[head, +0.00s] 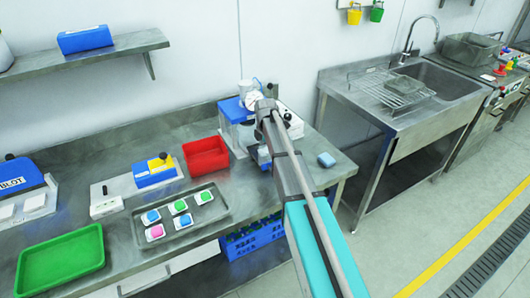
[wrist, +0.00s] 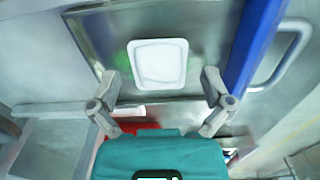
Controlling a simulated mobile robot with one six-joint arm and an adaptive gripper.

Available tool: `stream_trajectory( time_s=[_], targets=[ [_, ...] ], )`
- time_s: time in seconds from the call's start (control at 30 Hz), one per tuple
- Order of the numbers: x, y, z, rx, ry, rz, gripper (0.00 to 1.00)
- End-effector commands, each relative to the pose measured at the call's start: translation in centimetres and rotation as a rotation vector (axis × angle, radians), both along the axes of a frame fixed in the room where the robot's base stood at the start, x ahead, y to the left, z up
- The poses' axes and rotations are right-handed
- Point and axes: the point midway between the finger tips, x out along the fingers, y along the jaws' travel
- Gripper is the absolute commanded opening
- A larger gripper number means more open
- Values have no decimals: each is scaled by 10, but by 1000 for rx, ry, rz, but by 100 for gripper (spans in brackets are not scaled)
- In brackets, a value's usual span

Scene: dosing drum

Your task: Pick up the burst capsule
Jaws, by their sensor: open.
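I cannot pick out a burst capsule for certain in either view. In the wrist view, a white rounded square piece (wrist: 158,64) lies on a grey metallic surface, just beyond my gripper (wrist: 162,90). My gripper's two grey fingers are spread apart, with nothing held between them. In the head view, my arm reaches to the blue and white machine (head: 236,112) at the back of the bench, and hides part of it. On a dark tray (head: 212,213), several small white-edged pieces (head: 180,206) show green, blue and pink tops, apart from my gripper.
A red bin (head: 206,155) stands left of the machine. A green tray (head: 60,262) lies at the front left. A small blue block (head: 326,159) sits near the bench's right end. In the wrist view, a blue upright edge (wrist: 250,45) stands close on the right.

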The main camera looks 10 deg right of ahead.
Motion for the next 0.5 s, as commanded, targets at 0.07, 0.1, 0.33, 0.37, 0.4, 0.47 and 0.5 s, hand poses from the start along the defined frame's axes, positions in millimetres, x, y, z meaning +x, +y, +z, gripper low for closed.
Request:
stream_trajectory(
  time_s=[0.07, 0.1, 0.33, 0.37, 0.4, 0.47, 0.5],
  targets=[
    [0, 0, 0, 0, 0, 0, 89],
    [0, 0, 0, 0, 0, 0, 83],
    [0, 0, 0, 0, 0, 0, 53],
    [0, 0, 0, 0, 0, 0, 49],
    [0, 0, 0, 0, 0, 0, 47],
    [0, 0, 0, 0, 0, 0, 46],
    [0, 0, 0, 0, 0, 0, 46]
  ],
)
